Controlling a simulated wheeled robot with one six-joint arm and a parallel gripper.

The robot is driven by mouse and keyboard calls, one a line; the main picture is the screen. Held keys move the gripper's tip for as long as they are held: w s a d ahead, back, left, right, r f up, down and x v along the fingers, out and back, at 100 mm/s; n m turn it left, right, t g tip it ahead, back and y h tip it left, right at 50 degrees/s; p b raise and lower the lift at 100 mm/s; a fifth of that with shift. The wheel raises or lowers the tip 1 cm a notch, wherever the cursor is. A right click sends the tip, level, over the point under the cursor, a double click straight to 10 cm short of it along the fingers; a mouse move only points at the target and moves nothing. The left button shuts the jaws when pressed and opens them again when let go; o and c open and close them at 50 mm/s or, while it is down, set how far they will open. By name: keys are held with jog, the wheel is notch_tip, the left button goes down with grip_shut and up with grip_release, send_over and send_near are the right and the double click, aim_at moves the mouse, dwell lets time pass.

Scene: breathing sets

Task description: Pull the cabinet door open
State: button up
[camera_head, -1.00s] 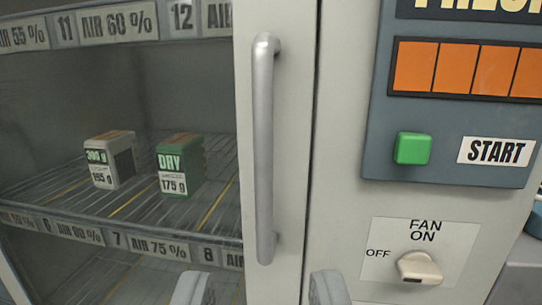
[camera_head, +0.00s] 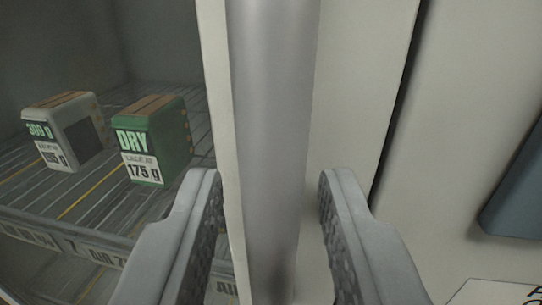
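The cabinet door (camera_head: 345,90) is a pale grey frame with a glass pane on its left side. It stands shut against the housing to its right, with a dark seam between them. Its handle (camera_head: 272,130) is a thick vertical metal bar, close in front of me. My gripper (camera_head: 272,195) is open, one finger on each side of the handle bar. A gap shows between each finger and the bar. The handle's ends are out of view or hidden.
Behind the glass, a white box (camera_head: 65,130) and a green box marked DRY (camera_head: 155,140) stand on a wire shelf (camera_head: 85,205). A dark control panel (camera_head: 515,190) is at the right edge, on the grey housing (camera_head: 465,130).

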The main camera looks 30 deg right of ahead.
jog(key=shift+w+d, duration=0.15)
jog(key=shift+w, duration=0.1)
jog(key=shift+c, duration=0.4)
grip_shut()
